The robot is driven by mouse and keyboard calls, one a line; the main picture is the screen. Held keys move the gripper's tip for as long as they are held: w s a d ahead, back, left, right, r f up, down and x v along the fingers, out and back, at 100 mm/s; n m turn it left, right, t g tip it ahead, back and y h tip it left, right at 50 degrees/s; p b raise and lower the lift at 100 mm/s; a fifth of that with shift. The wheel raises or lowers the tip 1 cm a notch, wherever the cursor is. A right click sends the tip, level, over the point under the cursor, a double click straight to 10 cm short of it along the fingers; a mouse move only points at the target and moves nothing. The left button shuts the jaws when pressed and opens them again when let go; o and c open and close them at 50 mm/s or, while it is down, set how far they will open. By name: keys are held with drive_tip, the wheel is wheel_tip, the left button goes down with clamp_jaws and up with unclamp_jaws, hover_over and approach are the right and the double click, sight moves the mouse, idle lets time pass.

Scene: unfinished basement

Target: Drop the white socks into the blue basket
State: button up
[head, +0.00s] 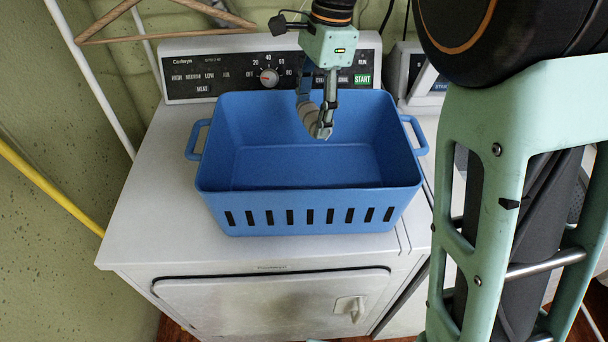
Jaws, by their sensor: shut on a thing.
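The blue basket (308,215) stands on top of the white dryer, its open top facing up and its visible floor empty. My gripper (321,131) hangs over the basket's opening, fingers pointing down. It is shut on the white socks (309,115), a small greyish-white bundle at the fingers, partly hidden by them. The socks appear inside the outline of the rim, toward the back wall. I cannot tell exactly how high above the basket floor they are.
The white dryer (150,220) has a control panel (215,77) behind the basket. A wooden hanger (165,37) hangs at the upper left. A yellow pipe (50,187) and a white pipe run along the left wall. A second machine (425,75) stands right.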

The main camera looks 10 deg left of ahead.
drive_tip(key=shift+f, duration=0.4)
drive_tip(key=o, duration=1.2)
drive_tip(key=shift+r, duration=0.1)
drive_tip(key=r, duration=0.4)
drive_tip(key=d+r, duration=0.1)
drive_tip(key=r, duration=0.3)
drive_tip(key=w+r, duration=0.1)
drive_tip(key=r, duration=0.2)
drive_tip(key=shift+d+r, duration=0.25)
drive_tip(key=shift+r, duration=0.15)
